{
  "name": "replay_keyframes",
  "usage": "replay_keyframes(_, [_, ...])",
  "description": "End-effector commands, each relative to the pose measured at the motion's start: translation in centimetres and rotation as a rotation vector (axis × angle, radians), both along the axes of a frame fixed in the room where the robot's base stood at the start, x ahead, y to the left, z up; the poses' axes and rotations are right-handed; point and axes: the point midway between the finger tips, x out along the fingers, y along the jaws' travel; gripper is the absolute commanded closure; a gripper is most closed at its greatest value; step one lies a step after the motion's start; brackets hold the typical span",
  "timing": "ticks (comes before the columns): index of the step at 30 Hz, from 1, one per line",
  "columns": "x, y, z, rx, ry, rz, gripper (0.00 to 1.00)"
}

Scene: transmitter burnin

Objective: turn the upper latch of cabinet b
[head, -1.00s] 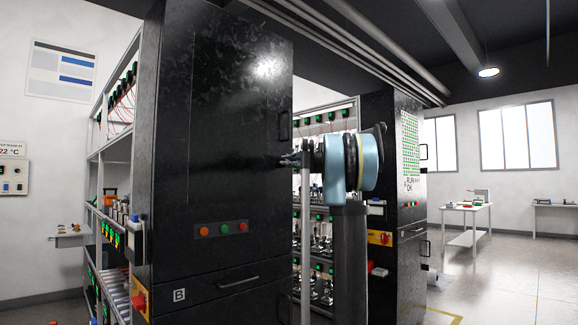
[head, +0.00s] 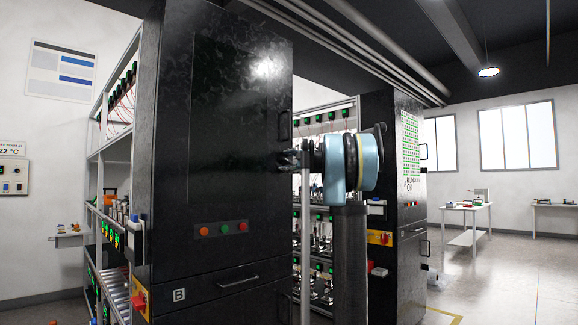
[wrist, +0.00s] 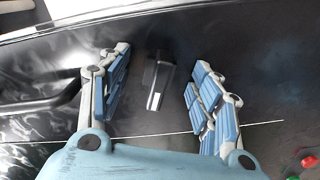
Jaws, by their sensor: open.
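Cabinet B (head: 225,180) is a tall black cabinet left of the middle in the head view, with its door closed. A small dark latch with a bright metal edge (wrist: 157,85) stands out from the black door in the wrist view. I take it for the upper latch. My gripper (head: 289,158) is at the door's right edge, just below the upper door handle. In the wrist view my gripper (wrist: 157,92) is open, with one blue-padded finger on each side of the latch and visible gaps between. The gripper hides the latch in the head view.
A dark bar handle (wrist: 40,106) lies left of the fingers in the wrist view; the upper door handle (head: 284,125) shows in the head view. A button panel (head: 221,229) is lower on the cabinet. Another black cabinet (head: 392,160) stands behind.

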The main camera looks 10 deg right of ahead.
Motion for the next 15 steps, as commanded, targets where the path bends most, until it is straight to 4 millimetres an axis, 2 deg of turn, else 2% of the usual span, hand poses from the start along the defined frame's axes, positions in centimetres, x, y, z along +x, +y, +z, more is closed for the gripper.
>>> replay_keyframes(8, [-0.3, -0.3, 0.0, 0.0, 0.0, 0.0, 0.42])
replay_keyframes(15, [-1.5, -1.1, 0.0, 0.0, 0.0, -0.001, 0.42])
